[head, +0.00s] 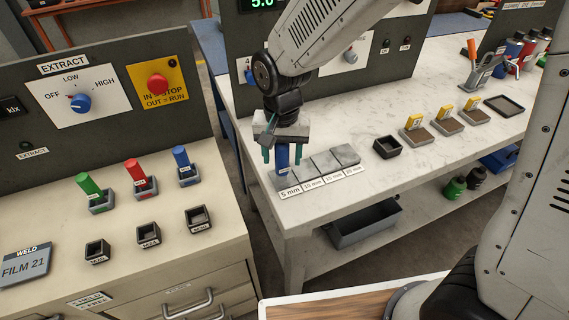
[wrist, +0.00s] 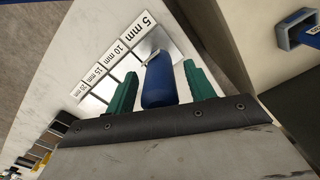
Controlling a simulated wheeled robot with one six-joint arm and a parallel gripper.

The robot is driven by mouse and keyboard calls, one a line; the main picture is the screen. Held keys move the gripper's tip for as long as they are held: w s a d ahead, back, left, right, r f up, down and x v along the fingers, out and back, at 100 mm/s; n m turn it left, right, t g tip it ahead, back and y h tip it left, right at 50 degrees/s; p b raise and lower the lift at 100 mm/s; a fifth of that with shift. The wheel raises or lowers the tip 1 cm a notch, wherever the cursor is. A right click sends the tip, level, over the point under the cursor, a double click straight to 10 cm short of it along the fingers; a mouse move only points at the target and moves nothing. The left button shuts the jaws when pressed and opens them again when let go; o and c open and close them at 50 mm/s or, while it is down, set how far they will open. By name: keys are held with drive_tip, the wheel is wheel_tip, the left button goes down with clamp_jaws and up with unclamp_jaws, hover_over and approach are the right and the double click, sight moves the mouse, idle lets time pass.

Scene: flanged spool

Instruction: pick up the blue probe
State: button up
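A blue probe (head: 282,158) stands about upright at the 5 mm block, at the front left corner of the white bench. It also shows in the wrist view (wrist: 159,82), between the two teal fingers of my gripper (head: 282,156). A narrow gap shows on each side of it, so the fingers are open around it and appear not to touch it. The probe's lower end is small and hard to make out. A second blue probe (head: 181,159) stands in a holder on the beige cabinet at left, beside a red probe (head: 134,171) and a green probe (head: 90,184).
Grey step blocks (head: 345,154) lie close right of my gripper. Empty black sockets (head: 148,235) sit on the cabinet. A gap separates cabinet and bench.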

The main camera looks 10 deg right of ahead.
clamp_jaws()
drive_tip(key=shift+r, duration=0.1)
